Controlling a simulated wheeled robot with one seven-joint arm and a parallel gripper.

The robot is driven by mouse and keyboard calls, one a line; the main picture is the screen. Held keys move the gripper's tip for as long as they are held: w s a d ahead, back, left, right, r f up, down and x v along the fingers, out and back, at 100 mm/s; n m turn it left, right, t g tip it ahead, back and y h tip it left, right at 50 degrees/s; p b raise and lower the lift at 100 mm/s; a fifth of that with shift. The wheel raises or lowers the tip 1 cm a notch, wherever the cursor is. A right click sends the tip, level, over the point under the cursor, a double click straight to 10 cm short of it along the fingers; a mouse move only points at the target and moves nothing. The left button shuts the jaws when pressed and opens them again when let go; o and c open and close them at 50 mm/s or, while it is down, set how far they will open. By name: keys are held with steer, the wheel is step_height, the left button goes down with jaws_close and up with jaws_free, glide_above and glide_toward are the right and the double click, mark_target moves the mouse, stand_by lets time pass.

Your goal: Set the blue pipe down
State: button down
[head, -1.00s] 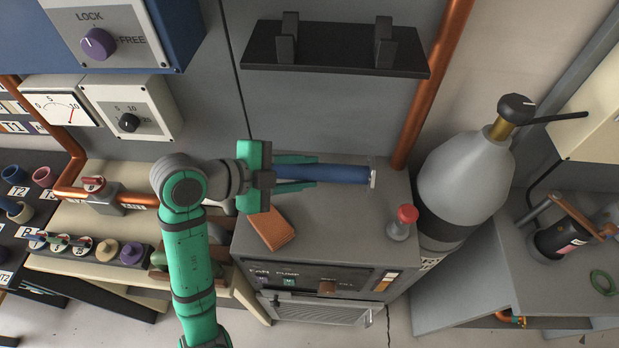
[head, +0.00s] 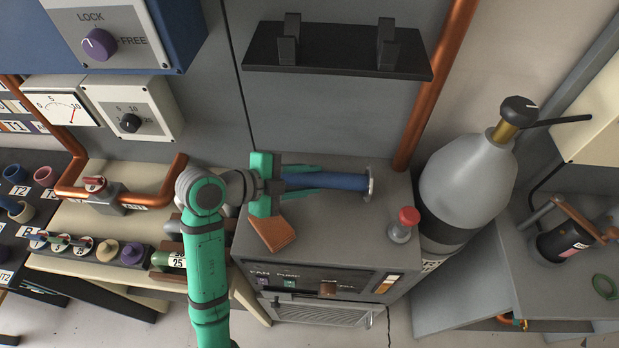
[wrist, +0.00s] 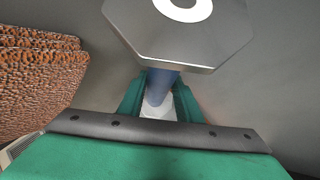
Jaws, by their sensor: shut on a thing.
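The blue pipe (head: 345,182) lies roughly level above or on the grey cabinet top, with a metal flange (head: 371,183) at its right end. My gripper (head: 305,180) is shut on it from the left, with one green finger along each side. In the wrist view the pipe (wrist: 160,84) sits between the green fingers (wrist: 159,98), and its eight-sided metal flange (wrist: 185,40) fills the top. I cannot tell whether the pipe touches the cabinet top.
The grey cabinet top (head: 335,235) has free room in front of the pipe. A brown block (head: 271,233) lies at its left, also near in the wrist view (wrist: 40,80). A red-capped item (head: 404,226) stands at its right. A black shelf (head: 337,57) with two uprights is behind.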

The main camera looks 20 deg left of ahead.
steer(key=shift+d, duration=0.2)
steer(key=c, duration=1.4)
jaws_free()
steer(key=shift+s+f, duration=0.1)
steer(key=shift+o, duration=0.6)
steer(key=shift+a, duration=0.2)
steer(key=shift+s+a, duration=0.2)
steer(key=shift+d+r, duration=0.1)
steer(key=shift+r, duration=0.1)
steer(key=v, duration=1.1)
steer(key=shift+r, duration=0.15)
steer(key=shift+s+r, duration=0.1)
steer(key=shift+s, duration=0.05)
